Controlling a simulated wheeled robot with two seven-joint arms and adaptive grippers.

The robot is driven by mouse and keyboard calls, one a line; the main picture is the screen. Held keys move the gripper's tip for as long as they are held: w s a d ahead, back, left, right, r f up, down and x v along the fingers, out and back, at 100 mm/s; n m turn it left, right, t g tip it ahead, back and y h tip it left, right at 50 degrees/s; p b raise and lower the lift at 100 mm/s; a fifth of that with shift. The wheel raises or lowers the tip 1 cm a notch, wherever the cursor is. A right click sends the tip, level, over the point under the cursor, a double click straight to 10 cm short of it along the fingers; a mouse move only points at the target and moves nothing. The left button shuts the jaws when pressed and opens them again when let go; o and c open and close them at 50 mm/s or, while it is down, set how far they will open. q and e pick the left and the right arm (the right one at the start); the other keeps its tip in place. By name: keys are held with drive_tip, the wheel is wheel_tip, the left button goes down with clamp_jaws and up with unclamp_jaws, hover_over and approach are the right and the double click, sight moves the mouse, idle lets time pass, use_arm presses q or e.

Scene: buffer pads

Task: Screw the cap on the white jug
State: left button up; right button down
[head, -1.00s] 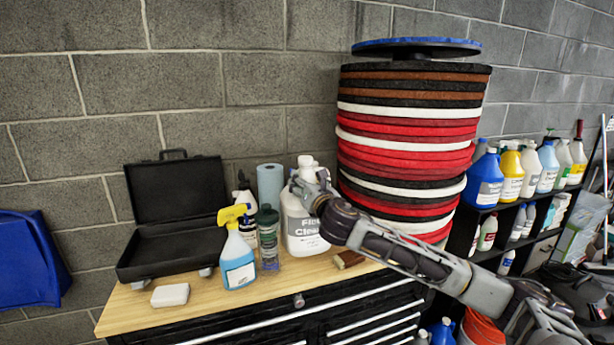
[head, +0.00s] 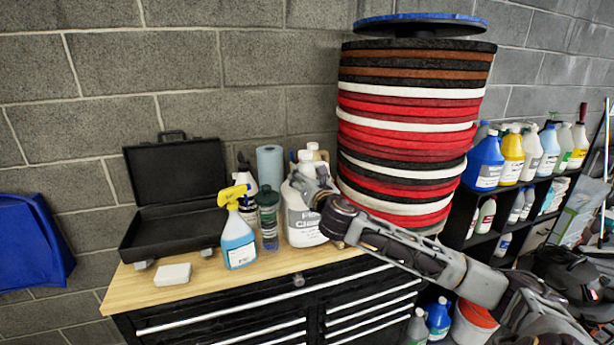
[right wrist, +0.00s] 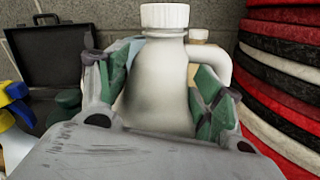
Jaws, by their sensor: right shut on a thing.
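The white jug (head: 303,226) stands upright on the wooden top of the cabinet, its printed label facing forward. Its white ribbed cap (right wrist: 165,16) sits on the neck at the top of the right wrist view; the cap also shows in the head view (head: 305,156). I cannot tell how tightly the cap is seated. My right gripper (right wrist: 160,88) is shut on the jug, with green-padded fingers on either side of its upper body, below the cap. In the head view the right gripper (head: 307,181) partly hides the jug's shoulder. My left gripper is not in view.
A green-capped bottle (head: 268,215) and a blue spray bottle (head: 238,238) stand left of the jug. An open black case (head: 175,215) and a white block (head: 173,273) lie further left. A beige jug stands close behind. A tall pad stack (head: 410,130) rises right.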

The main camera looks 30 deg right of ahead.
drive_tip(key=shift+f, duration=1.6)
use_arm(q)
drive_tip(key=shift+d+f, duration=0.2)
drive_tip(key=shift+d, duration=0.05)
use_arm(e)
drive_tip(key=c, duration=0.7)
unclamp_jaws()
drive_tip(key=shift+f, duration=0.25)
drive_tip(key=o, duration=0.4)
drive_tip(key=shift+s+r, duration=0.1)
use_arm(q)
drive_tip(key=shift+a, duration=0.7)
use_arm(e)
drive_tip(key=shift+o, duration=0.2)
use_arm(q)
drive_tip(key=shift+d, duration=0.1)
